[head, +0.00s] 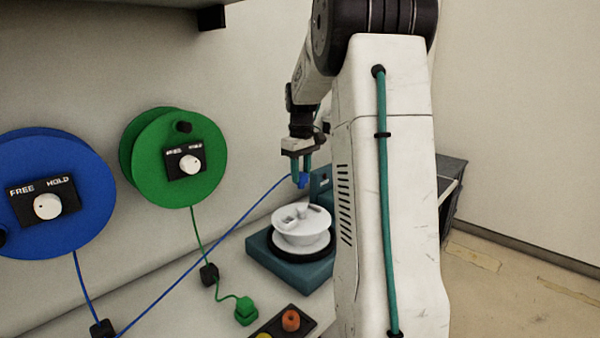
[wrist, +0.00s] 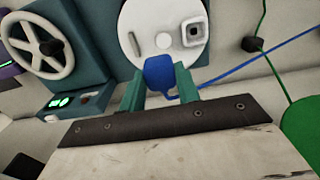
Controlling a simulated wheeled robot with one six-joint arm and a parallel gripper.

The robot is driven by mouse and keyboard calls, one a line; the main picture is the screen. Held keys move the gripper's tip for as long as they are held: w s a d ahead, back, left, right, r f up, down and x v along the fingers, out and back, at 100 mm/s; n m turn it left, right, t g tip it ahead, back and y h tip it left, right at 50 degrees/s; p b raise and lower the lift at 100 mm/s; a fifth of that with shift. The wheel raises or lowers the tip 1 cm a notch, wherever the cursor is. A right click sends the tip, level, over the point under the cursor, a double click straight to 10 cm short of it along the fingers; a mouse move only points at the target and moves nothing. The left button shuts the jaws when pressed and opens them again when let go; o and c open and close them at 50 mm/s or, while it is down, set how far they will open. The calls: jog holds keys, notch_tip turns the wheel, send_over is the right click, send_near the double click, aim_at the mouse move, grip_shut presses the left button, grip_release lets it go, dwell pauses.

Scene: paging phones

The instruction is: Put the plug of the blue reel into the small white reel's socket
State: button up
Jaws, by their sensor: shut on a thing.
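The blue reel (head: 62,185) hangs on the wall at the left in the head view, and its blue cord runs to my gripper. My gripper (head: 301,176) is shut on the blue plug (head: 303,180), above the small white reel (head: 302,228). In the wrist view the blue plug (wrist: 158,72) sits between the teal fingers of my gripper (wrist: 159,88). The plug overlaps the near edge of the white reel's disc (wrist: 150,17). The socket (wrist: 194,31), a square frame with a dark opening, lies to the plug's upper right. I cannot tell the plug's height above the disc.
The white reel stands on a teal base (head: 285,268). A green reel (head: 178,160) hangs on the wall, its green plug (head: 246,310) lying on the counter. A dark button box (head: 283,325) stands in front. A white handwheel (wrist: 38,45) and a lit panel (wrist: 62,101) are nearby.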

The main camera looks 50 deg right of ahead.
jog(key=a, duration=0.7)
jog(key=shift+s+f, duration=0.35)
dwell(0.6)
jog(key=shift+f, duration=2.5)
jog(key=shift+f, duration=1.3)
jog(key=o, duration=1.3)
jog(key=shift+r, duration=4.55)
